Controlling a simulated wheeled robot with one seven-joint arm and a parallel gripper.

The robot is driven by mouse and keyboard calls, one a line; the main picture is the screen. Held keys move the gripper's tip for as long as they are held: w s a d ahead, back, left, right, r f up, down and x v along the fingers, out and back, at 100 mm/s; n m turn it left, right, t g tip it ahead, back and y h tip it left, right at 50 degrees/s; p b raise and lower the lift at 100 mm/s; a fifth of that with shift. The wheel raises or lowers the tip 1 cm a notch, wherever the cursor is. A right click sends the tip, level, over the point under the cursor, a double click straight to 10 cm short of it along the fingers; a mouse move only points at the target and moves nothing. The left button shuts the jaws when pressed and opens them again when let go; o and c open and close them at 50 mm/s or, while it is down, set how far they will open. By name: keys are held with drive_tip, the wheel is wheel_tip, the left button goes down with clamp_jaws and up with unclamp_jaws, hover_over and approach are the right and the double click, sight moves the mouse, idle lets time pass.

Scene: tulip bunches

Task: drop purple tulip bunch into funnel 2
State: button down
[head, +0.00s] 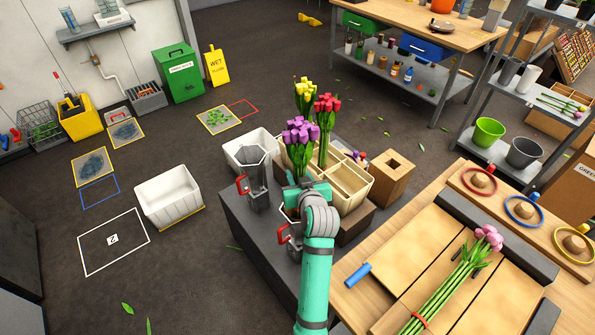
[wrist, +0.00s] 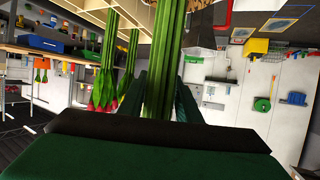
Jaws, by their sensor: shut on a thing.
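The purple tulip bunch (head: 300,135) stands roughly upright in my gripper (head: 305,192). In the wrist view its green stems (wrist: 164,70) run between the two fingers, which are closed on them. A grey funnel with a red handle (head: 255,180) stands to the left of my gripper. A second funnel (head: 291,216), also with a red handle, is just below and left of my gripper and partly hidden by my arm. I can read no number on either funnel. The lower stem ends are hidden in the head view, so I cannot tell whether they are inside a funnel.
A divided wooden box (head: 348,185) behind holds yellow (head: 306,92) and red (head: 327,104) tulip bunches. A white bin (head: 252,145) stands behind the funnels. A wooden table (head: 380,304) at right carries a pink bunch (head: 460,270). A white tub (head: 167,195) is on the floor left.

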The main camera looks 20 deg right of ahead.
wheel_tip(320, 180, down, 8)
idle(1.0)
drive_tip(key=shift+f, duration=0.1)
drive_tip(key=shift+c, duration=1.9)
unclamp_jaws()
drive_tip(key=shift+s, duration=0.1)
drive_tip(key=s, duration=1)
drive_tip(key=shift+s+a, duration=0.4)
drive_tip(key=shift+a, duration=0.05)
drive_tip(key=shift+w, duration=0.1)
idle(0.6)
